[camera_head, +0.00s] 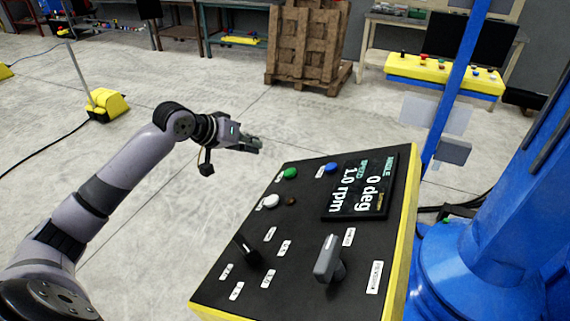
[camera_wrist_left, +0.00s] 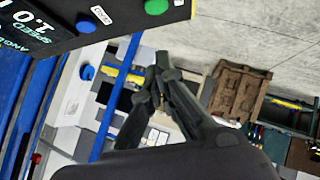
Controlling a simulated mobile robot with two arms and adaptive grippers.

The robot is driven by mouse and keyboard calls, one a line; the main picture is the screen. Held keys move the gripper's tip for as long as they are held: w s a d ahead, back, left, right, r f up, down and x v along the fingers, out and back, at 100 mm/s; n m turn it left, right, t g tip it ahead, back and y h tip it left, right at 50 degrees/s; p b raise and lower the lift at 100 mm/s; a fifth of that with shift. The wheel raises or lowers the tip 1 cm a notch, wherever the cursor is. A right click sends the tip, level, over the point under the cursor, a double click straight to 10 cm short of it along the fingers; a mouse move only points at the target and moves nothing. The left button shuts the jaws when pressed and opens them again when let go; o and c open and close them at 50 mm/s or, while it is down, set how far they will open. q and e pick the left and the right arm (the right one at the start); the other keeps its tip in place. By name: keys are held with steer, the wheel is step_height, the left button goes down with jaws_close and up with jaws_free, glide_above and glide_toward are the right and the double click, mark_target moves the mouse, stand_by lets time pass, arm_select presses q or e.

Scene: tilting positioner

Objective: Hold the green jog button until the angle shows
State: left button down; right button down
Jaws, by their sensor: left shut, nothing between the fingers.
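The control panel (camera_head: 215,275) is a black box with yellow edges at the lower middle of the head view. The green button (camera_head: 290,173) sits near its far edge, and it also shows at the top of the left wrist view (camera_wrist_left: 156,6). The angle display (camera_head: 360,187) reads 0 deg and 1.0 rpm. My left gripper (camera_head: 256,145) is shut and empty, in the air beyond the panel's far left edge, apart from the green button. Its fingertips show together in the left wrist view (camera_wrist_left: 158,62). My right gripper is not in view.
A blue button (camera_head: 331,168) is right of the green one, and a white button (camera_head: 271,201) is nearer. A black lever (camera_head: 246,250) and grey knob (camera_head: 329,260) stand up from the panel. The blue positioner (camera_head: 490,250) stands at right. Open floor lies left.

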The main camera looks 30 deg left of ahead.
arm_select(q)
steer(key=p, duration=0.5)
glide_above(284, 174)
steer(key=f, duration=0.8)
steer(key=shift+w+a+f, duration=0.15)
steer(key=shift+a+f, duration=0.15)
steer(key=shift+f, duration=0.1)
steer(key=shift+d+f, duration=0.2)
steer(key=shift+f, duration=0.35)
